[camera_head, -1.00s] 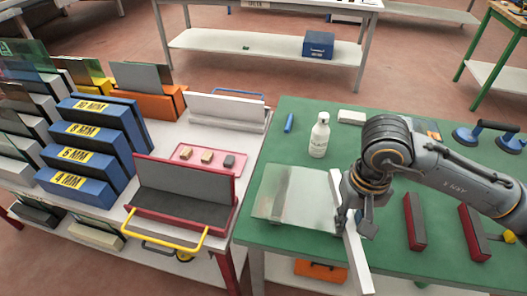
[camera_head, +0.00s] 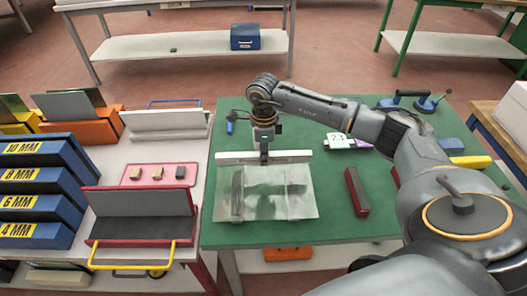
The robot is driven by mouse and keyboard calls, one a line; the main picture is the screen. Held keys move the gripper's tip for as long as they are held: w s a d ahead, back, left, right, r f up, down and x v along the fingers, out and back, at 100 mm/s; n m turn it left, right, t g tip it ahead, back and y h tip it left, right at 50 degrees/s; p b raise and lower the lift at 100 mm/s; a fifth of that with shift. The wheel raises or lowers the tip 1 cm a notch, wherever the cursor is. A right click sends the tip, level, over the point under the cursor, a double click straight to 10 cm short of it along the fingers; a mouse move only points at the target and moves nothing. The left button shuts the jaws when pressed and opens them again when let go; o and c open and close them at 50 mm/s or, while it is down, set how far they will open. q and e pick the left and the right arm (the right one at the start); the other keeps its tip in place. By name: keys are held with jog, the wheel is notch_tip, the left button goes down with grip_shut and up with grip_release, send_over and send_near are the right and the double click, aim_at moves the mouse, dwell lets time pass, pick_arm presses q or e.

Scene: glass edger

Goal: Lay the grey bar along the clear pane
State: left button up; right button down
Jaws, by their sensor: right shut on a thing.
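The clear pane (camera_head: 285,205) lies flat on the green table top, with blurred dark reflections in it. A dark upright band shows at its left side; I cannot tell whether it is a reflection. The light grey bar (camera_head: 236,158) lies crosswise along the pane's far edge, roughly parallel to it. My right gripper (camera_head: 264,158) points down and is shut on the bar near its middle, hiding that part. I cannot tell whether the bar touches the pane or is slightly above it. My left gripper is out of view.
A red and dark block (camera_head: 357,192) lies right of the pane. Suction lifters (camera_head: 420,102) stand at the back right of the green table (camera_head: 300,233). A rack table with a red-framed holder (camera_head: 140,215) and pink tray (camera_head: 160,174) is at left. My right arm covers the table's right side.

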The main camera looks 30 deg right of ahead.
aim_at(264, 176)
dwell(0.3)
jog(key=shift+f+b, duration=2.85)
jog(key=shift+f, duration=0.25)
jog(key=shift+f+b, duration=0.35)
jog(key=c, duration=1.1)
grip_release()
notch_tip(264, 176, up, 12)
jog(key=shift+r, duration=0.1)
